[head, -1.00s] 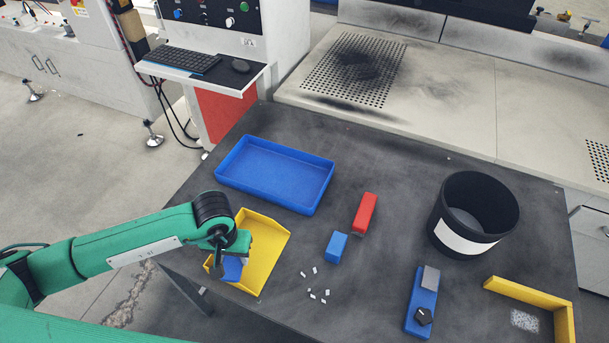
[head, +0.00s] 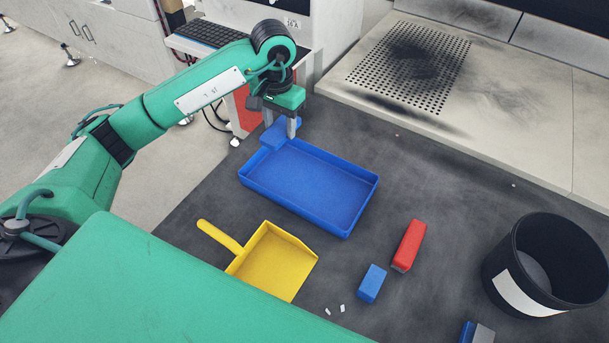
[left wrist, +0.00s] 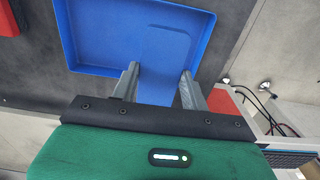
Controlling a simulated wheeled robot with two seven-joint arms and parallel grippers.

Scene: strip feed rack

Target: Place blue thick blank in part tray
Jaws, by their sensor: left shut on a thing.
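The blue part tray (head: 359,206) lies on the dark table; its rim also shows at the top of the left wrist view (left wrist: 64,30). My left gripper (head: 280,129) is at the tray's far left corner, fingers pointing down. It is shut on the blue thick blank (head: 271,139), partly hidden by the fingers in the head view. In the left wrist view the blank (left wrist: 158,93) sits between the fingers and overlaps the tray. It looks raised at the tray's edge; I cannot tell its exact height. My right gripper is not in view.
A yellow dustpan (head: 279,260) lies in front of the tray. A red block (head: 410,243) and a small blue block (head: 371,283) lie to the right, with small white bits (head: 342,308) nearby. A black bin (head: 560,262) stands at the right. The tray's floor looks clear.

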